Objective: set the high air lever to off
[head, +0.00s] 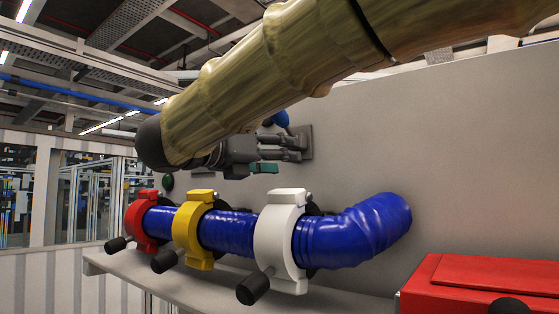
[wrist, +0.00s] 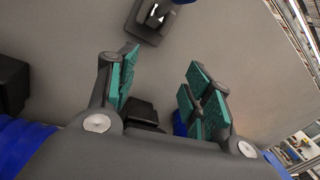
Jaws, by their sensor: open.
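A grey plate (head: 306,142) on the wall and a blue rounded part (head: 277,119) above my gripper look like the lever fitting. My arm and gripper hide much of it, and I cannot tell its setting. In the wrist view, the plate with its dark bracket (wrist: 150,20) is beyond the fingertips, with a bit of blue at the top edge. My gripper (head: 285,156) is in front of the wall, above the pipe. The wrist view shows its green-padded fingers (wrist: 162,60) apart, with no lever between their tips.
A blue pipe (head: 345,235) with red (head: 141,220), yellow (head: 187,230) and white (head: 279,240) clamps runs below my gripper, above a grey ledge (head: 335,298). Black knobs stick out from the clamps. A red box (head: 470,285) stands at the lower right.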

